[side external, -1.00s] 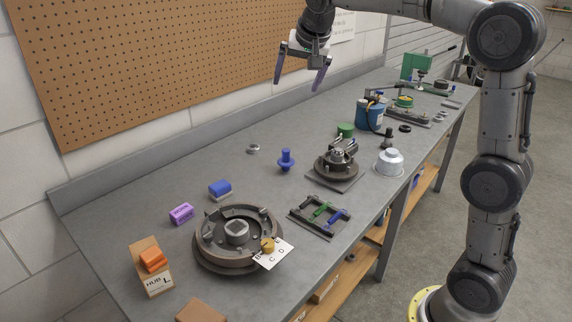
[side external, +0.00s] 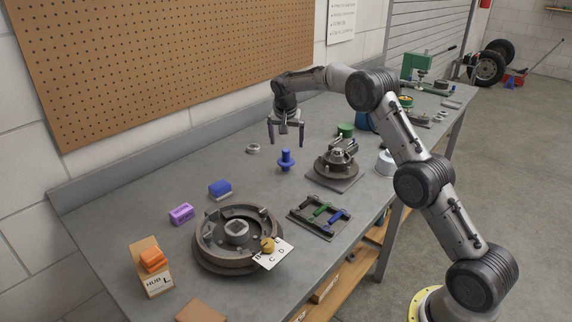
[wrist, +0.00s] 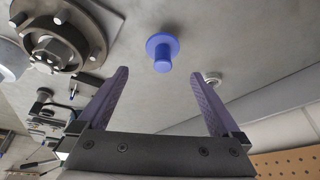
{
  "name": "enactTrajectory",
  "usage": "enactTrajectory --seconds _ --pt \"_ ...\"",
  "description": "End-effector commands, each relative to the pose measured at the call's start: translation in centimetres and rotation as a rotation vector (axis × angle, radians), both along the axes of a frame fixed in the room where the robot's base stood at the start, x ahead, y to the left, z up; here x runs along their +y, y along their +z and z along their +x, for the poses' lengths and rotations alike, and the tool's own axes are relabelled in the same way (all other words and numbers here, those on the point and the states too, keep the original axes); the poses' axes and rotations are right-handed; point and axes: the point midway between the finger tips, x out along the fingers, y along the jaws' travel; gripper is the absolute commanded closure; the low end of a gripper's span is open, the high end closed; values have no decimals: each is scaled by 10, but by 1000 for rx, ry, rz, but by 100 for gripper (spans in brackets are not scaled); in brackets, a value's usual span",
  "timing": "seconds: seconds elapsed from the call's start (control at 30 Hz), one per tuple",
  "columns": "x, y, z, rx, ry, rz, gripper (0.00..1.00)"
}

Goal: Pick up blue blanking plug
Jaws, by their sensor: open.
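My gripper (side external: 286,142) is open and empty, above and a little behind the plug in the side view. Its two purple fingers point down; in the wrist view the open fingers (wrist: 160,82) frame bare bench. Nothing touches the plug.
A hub on a square plate (side external: 336,168) stands right of the plug. A metal ring (side external: 253,149) lies to its left. A green cylinder (side external: 345,130) stands behind.

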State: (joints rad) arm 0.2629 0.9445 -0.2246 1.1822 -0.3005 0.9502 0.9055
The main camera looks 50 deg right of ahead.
Motion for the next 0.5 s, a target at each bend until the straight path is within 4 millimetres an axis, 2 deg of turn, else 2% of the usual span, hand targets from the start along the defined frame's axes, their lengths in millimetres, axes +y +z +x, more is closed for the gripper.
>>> enactTrajectory --seconds 0.1,0.37,0.5 --pt "-6 -17 4 1 0 0 0" --pt "-10 -33 9 -1 0 0 0" --pt "-13 -53 13 1 0 0 0"
